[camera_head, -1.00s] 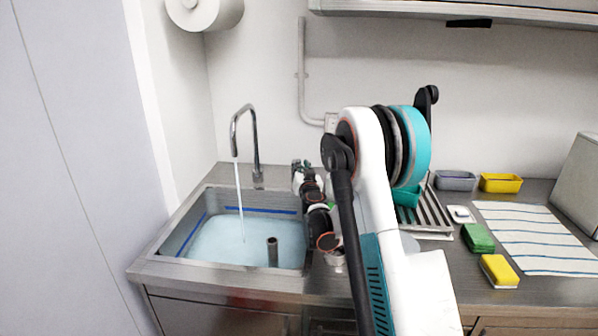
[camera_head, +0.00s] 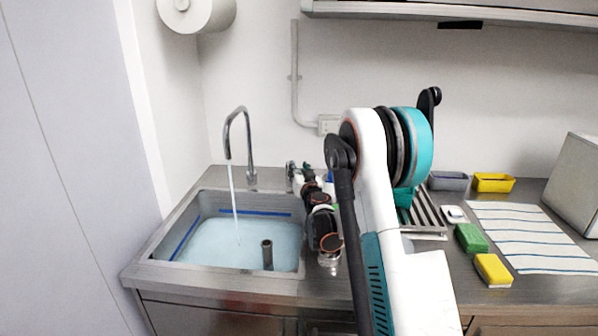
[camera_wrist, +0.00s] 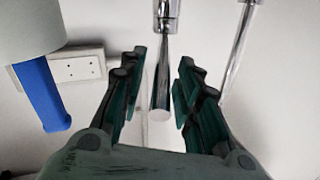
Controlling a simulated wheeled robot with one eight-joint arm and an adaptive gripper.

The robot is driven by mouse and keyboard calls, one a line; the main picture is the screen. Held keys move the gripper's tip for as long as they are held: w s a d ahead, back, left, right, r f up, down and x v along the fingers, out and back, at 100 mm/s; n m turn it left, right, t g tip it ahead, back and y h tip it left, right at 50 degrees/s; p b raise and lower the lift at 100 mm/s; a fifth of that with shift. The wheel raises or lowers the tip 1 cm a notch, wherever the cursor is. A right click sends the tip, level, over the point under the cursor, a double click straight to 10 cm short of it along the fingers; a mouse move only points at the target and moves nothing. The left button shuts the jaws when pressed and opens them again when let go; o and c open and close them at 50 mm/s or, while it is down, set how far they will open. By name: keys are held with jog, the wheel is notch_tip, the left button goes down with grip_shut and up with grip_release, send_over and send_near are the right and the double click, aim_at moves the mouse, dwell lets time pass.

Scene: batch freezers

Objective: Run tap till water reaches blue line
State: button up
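The chrome tap (camera_head: 238,140) stands at the back of the sink, and a thin water stream (camera_head: 233,200) runs from its spout. The steel sink basin (camera_head: 160,270) holds pale blue water (camera_head: 215,248). A blue line (camera_head: 183,238) runs along the left and back inner walls; the water surface lies close below it. A drain standpipe (camera_head: 267,254) rises from the water. In the wrist view, my gripper (camera_wrist: 162,58) is open, with its fingers on either side of a chrome lever (camera_wrist: 161,80) and a visible gap at each side. In the head view, my arm partly hides the gripper.
A dish rack (camera_head: 428,215), green sponge (camera_head: 471,238), yellow sponge (camera_head: 493,270) and striped cloth (camera_head: 530,237) lie on the right counter. A grey tub (camera_head: 449,181) and yellow tub (camera_head: 493,183) stand behind. A blue-handled item (camera_wrist: 42,95) and a socket (camera_wrist: 78,68) are left of my gripper.

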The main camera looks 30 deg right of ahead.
jog(key=v, duration=1.2)
